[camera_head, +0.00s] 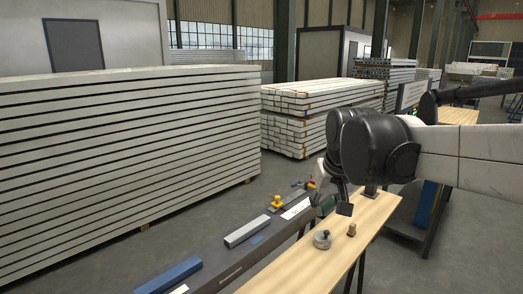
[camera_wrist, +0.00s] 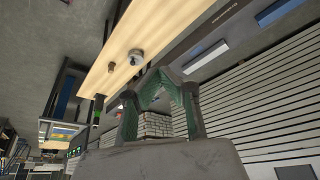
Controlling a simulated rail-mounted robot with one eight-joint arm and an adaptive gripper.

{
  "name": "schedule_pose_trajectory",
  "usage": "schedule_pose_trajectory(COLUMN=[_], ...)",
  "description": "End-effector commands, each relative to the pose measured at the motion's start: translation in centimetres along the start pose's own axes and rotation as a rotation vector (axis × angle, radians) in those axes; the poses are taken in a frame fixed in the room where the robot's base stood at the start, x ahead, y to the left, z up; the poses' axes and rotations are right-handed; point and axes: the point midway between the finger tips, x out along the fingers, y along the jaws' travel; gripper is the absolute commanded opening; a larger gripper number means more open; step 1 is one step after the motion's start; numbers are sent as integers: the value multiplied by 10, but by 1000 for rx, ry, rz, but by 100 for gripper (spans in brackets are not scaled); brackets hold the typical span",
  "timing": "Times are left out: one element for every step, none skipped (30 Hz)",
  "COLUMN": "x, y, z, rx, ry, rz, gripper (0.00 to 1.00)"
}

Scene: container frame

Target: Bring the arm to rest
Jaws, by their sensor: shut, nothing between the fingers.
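My arm (camera_head: 450,155) reaches in from the right in the head view, above the wooden table. My gripper (camera_wrist: 157,82) shows in the wrist view with its green-grey fingers closed together and nothing between them. In the head view the gripper (camera_head: 326,203) hangs below the dark wrist joint and is partly hidden by it. It appears apart from the small things on the table.
A wooden table (camera_head: 290,266) holds a round metal piece (camera_head: 323,240) and a small brown piece (camera_head: 351,230). Beside it, a dark bench (camera_head: 215,262) carries a grey bar (camera_head: 248,231), a blue bar (camera_head: 170,274) and a yellow part (camera_head: 277,202). Stacked panels (camera_head: 120,150) stand left.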

Motion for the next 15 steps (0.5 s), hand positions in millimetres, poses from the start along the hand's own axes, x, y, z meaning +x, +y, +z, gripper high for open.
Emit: schedule_pose_trajectory(x=[-3,-5,-8,-9,-10,-12,-12,-13,-13,-13,-13,-12,-12,-11,-9], y=[4,6,8,10,12,14,15,17,19,20,22,23,24,25,27], z=[16,24,36,44,52,64,72,80,92,100,109,120,129,138,149], rx=[7,10,14,17,20,24,28,31,35,39,42,46,48,51,56], ry=[13,21,31,40,48,58,66,74,85,92,101,112,119,127,138], rz=[3,5,7,8,10,12,13,15,18,19,21,23,25,27,30], gripper=[0,0,0,0,0,0,0,0,0,0,0,0,0,0,0])
